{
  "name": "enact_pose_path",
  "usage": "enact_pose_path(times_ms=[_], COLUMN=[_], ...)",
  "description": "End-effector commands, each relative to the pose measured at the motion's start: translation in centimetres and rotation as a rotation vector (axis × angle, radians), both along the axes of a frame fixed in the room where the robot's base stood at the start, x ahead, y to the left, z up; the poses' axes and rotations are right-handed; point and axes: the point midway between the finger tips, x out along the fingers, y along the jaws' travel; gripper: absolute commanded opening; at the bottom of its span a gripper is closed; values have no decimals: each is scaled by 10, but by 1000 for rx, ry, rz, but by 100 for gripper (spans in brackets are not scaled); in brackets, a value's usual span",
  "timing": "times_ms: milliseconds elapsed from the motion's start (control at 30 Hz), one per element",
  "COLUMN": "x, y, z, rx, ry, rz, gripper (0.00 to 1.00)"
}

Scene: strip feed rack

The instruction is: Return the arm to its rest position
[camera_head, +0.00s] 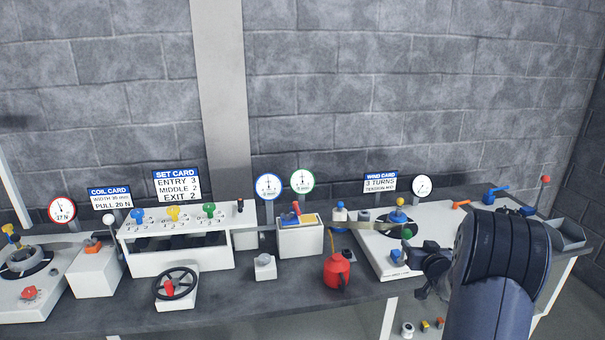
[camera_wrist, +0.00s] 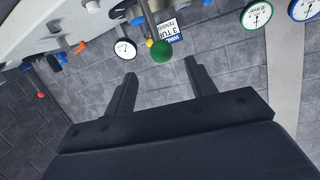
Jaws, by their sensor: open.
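My gripper (camera_wrist: 160,78) is open and empty in the wrist view, its two dark fingers apart. In the head view my gripper (camera_head: 428,268) is small and dark beside the front right of the white winding unit (camera_head: 376,250), partly hidden by my arm. A green ball knob (camera_wrist: 162,52) shows beyond and between the fingers, apart from them as far as I can tell. The green knob (camera_head: 407,233) also shows in the head view, just above and left of my gripper. My arm covers the right part of the bench front.
A red oil can (camera_head: 337,270) stands left of the winding unit. A handwheel (camera_head: 174,284) and a white lever rack (camera_head: 180,262) are further left. A grey tray (camera_head: 567,235) is at the right end. Small parts (camera_head: 425,324) lie below the bench edge. The upper wall is clear.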

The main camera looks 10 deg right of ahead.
Motion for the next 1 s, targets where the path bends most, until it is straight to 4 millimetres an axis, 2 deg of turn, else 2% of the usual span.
enact_pose_path(times_ms=[167, 700, 1000], x=[15, 89, 104], y=[-1, -11, -13], z=[-3, -19, -24], rx=[1, 0, 0], ry=[1, 0, 0], rz=[2, 3, 2], gripper=[53, 53, 53])
